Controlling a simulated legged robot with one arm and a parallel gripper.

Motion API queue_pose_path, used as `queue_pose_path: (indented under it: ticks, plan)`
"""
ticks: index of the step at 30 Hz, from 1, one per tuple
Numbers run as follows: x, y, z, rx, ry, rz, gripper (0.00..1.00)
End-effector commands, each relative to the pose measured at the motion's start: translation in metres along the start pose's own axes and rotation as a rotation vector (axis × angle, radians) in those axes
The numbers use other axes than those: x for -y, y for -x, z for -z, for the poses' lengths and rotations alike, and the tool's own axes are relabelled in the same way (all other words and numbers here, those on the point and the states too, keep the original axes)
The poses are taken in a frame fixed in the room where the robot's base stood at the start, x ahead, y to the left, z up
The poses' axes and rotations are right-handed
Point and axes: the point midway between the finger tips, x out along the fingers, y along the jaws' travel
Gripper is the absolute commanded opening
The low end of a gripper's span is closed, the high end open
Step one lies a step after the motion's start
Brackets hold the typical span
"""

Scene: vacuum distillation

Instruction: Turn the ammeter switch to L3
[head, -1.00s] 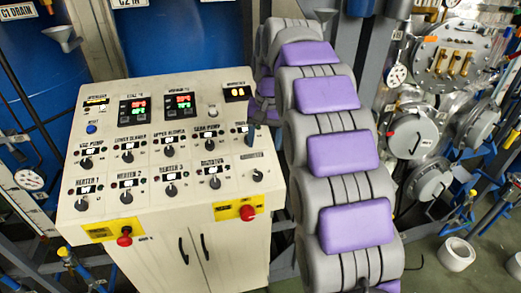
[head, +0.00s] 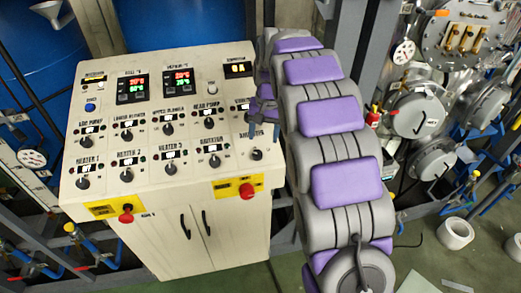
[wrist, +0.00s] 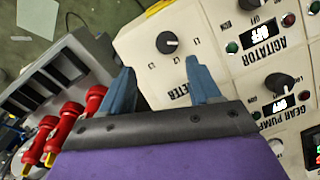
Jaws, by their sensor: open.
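The ammeter switch (head: 257,155) is a dark round knob at the lower right corner of the white control panel (head: 215,183). In the wrist view the knob (wrist: 167,42) shows just beyond my fingertips, with small position marks around it and an upside-down "METER" label. The marks are too small to read surely, and I cannot tell which one the knob points to. My gripper (wrist: 160,70) is open and empty, its two blue fingers spread to either side below the knob, apart from it. In the head view my gripper (head: 263,112) is at the panel's right edge, above the switch.
The agitator knob (wrist: 250,4) and gear pump knob (wrist: 275,82) sit close to the right in the wrist view. Red fittings (wrist: 75,112) lie at left. Red buttons (head: 247,191) (head: 126,215) stand out on the panel's front.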

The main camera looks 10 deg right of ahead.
Motion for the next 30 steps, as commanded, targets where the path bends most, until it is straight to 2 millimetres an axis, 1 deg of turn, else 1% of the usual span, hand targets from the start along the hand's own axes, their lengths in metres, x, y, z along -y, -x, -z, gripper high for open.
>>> queue_pose_path:
  ticks: [1, 3, 6, 12, 16, 20, 24, 26, 30]
  plan:
    - [0.003, -0.011, -0.002, 0.001, 0.002, -0.003, 0.62]
    - [0.004, -0.025, -0.003, 0.005, 0.002, -0.005, 0.62]
    - [0.007, -0.042, -0.004, 0.001, 0.002, -0.006, 0.62]
    - [0.005, -0.064, -0.002, -0.001, 0.001, -0.004, 0.62]
    - [0.001, -0.07, -0.001, 0.001, 0.001, -0.001, 0.62]
    - [-0.002, -0.071, 0.0, 0.001, 0.001, 0.002, 0.62]
    - [0.0, -0.071, -0.001, 0.0, 0.001, 0.0, 0.62]
    - [0.002, -0.071, -0.001, -0.001, 0.001, -0.001, 0.57]
    - [0.005, -0.071, -0.002, -0.001, 0.001, -0.003, 0.44]
